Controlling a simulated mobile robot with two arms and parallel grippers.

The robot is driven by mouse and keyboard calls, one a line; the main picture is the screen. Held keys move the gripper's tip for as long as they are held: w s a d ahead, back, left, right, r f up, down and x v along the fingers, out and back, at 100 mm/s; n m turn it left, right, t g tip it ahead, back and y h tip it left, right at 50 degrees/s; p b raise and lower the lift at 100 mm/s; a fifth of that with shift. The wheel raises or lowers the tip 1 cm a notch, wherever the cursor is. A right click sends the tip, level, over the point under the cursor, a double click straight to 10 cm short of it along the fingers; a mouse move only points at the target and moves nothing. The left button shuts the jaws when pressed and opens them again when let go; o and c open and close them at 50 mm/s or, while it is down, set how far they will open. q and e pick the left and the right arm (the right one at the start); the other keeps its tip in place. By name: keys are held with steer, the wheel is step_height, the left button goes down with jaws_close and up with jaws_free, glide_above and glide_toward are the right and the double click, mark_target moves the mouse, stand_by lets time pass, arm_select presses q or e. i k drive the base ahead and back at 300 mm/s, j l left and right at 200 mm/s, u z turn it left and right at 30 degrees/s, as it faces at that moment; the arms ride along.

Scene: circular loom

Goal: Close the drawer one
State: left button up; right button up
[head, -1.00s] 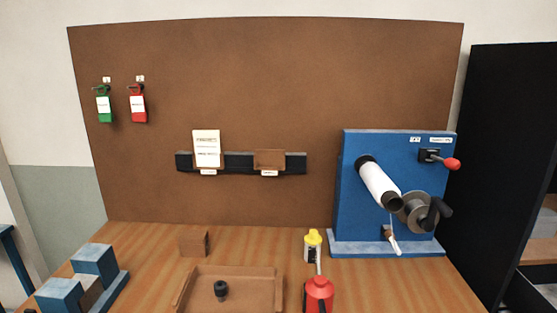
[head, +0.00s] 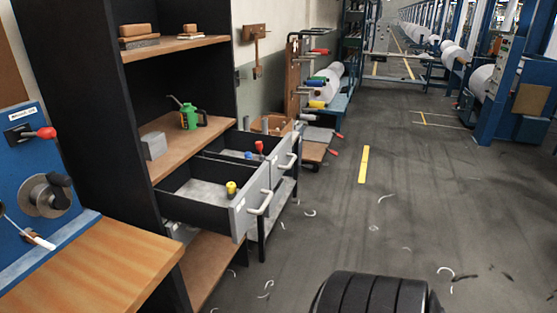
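Two drawers stand open in the black cabinet. The nearer drawer (head: 258,204) is pulled well out, with a grey front, a white handle and a small label too small to read. A yellow-topped item sits inside it near the front. The farther drawer (head: 283,156) is also pulled out, with a similar front and handle; a red-topped item and a blue item are in it. I cannot tell from the labels which is drawer one. Neither of my grippers is in view.
The black cabinet (head: 82,98) has shelves holding a green oil can (head: 190,117) and brushes. A wooden workbench (head: 95,262) with a blue machine is at the left. Beyond the drawers stands a rack of spools (head: 322,88).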

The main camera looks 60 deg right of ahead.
mark_target(194, 194)
steer(key=z, duration=1.8)
